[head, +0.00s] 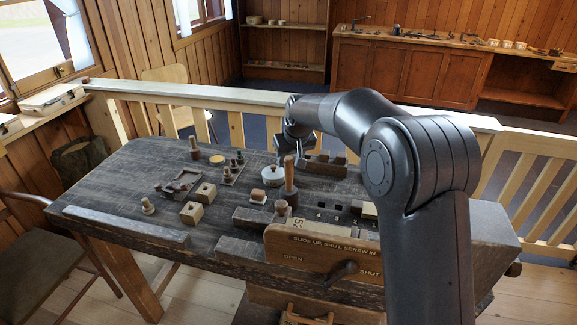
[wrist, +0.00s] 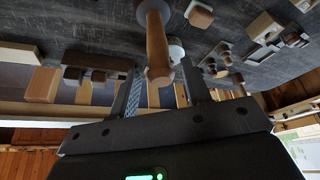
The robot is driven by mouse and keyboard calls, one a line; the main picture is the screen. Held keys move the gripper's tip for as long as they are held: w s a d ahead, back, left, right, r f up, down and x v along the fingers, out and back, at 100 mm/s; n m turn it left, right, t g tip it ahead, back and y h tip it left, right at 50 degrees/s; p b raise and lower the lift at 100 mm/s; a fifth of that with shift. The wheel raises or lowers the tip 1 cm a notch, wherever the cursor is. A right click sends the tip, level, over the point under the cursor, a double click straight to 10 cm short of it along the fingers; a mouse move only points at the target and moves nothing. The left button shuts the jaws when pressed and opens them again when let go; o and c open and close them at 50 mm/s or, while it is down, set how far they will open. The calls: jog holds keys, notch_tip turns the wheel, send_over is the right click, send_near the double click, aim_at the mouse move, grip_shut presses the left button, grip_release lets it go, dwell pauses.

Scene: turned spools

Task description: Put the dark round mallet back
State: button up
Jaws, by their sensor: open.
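The mallet stands upright on the dark workbench (head: 130,165), with a plain wooden handle (head: 289,172) and a dark round head (head: 290,197) at the bottom. In the wrist view, the handle (wrist: 157,45) hangs down the picture between my fingers, and part of the dark head (wrist: 152,7) shows at the top edge. My gripper (head: 288,152) is open above the bench, close to the handle's top. In the wrist view, the fingers of my gripper (wrist: 160,72) show apart, one each side of the handle; I cannot tell whether either touches it.
A vise board (head: 320,250) marked OPEN and SHUT is at the bench's front. Numbered square holes (head: 338,208) lie right of the mallet. A white round tin (head: 272,176), a block rack (head: 325,167) and wooden cubes (head: 205,192) stand nearby. The left bench has bare patches.

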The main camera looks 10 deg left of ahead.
jog(key=v, duration=0.7)
jog(key=s+d+r+m+t+h, duration=0.15)
jog(key=s+d+r, duration=0.25)
jog(key=s+d, duration=0.6)
jog(key=s+d+r+m, duration=0.2)
jog(key=s+d+r, duration=0.2)
jog(key=s+d, duration=0.5)
jog(key=s+d+f+m, duration=0.2)
jog(key=s+d+f, duration=0.1)
jog(key=s+d, duration=0.3)
jog(key=s+d+f+m+h, duration=0.1)
jog(key=s+d+f, duration=0.2)
jog(key=s+d, duration=0.4)
jog(key=s, duration=0.4)
jog(key=shift+s+m, duration=0.15)
jog(key=shift+m, duration=0.2)
